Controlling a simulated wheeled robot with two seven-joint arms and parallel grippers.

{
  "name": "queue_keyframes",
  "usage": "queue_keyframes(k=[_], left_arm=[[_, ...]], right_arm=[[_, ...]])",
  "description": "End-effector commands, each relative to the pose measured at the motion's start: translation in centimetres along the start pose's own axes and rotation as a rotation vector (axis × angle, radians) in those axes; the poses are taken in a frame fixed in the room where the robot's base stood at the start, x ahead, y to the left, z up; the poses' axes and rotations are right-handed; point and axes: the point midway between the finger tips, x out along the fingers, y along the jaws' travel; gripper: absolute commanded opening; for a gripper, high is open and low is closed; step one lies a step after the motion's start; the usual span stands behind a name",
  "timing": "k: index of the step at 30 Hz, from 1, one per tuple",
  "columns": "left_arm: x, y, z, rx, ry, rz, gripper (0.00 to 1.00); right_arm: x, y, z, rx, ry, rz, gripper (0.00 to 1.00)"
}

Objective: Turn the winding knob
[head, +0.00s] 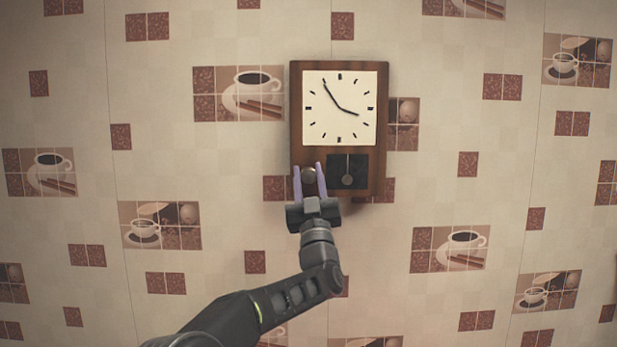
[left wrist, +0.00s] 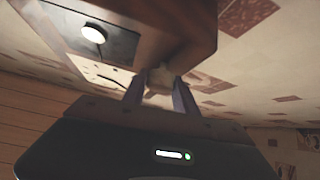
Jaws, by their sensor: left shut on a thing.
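A wooden wall clock (head: 383,120) with a square white face hangs on the wall, and its case also shows in the left wrist view (left wrist: 190,25). A small round winding knob (head: 309,175) sits at the lower left of the case, left of a dark window with a pendulum (head: 347,180). My left gripper (head: 309,168) reaches up from below, its two purple fingers on either side of the knob. In the left wrist view the fingers are shut on the pale knob (left wrist: 160,77). The right gripper is not in view.
The clock hangs on a tiled-pattern wall (head: 480,200) printed with coffee cups and brown squares. The wall around the clock is clear of other objects.

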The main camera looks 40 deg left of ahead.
Motion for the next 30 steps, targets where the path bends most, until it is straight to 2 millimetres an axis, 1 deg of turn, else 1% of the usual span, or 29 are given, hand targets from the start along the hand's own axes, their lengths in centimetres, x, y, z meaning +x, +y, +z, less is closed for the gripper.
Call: queue_keyframes(k=[8,14,20,27,30], left_arm=[[-0.1,0.0,0.0,0.003,0.000,0.005,0.00],[-0.2,0.0,0.1,0.033,0.002,0.033,0.00],[-0.4,-0.1,0.2,0.101,-0.001,0.100,0.00],[-0.4,-0.1,0.2,0.236,-0.005,0.230,0.00],[-0.3,-0.1,0.2,0.303,-0.008,0.295,0.00]], right_arm=[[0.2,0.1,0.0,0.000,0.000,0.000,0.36],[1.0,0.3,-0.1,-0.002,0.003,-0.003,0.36],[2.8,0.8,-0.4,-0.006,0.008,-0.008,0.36],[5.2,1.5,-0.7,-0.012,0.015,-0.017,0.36],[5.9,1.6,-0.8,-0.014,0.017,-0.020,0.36]])
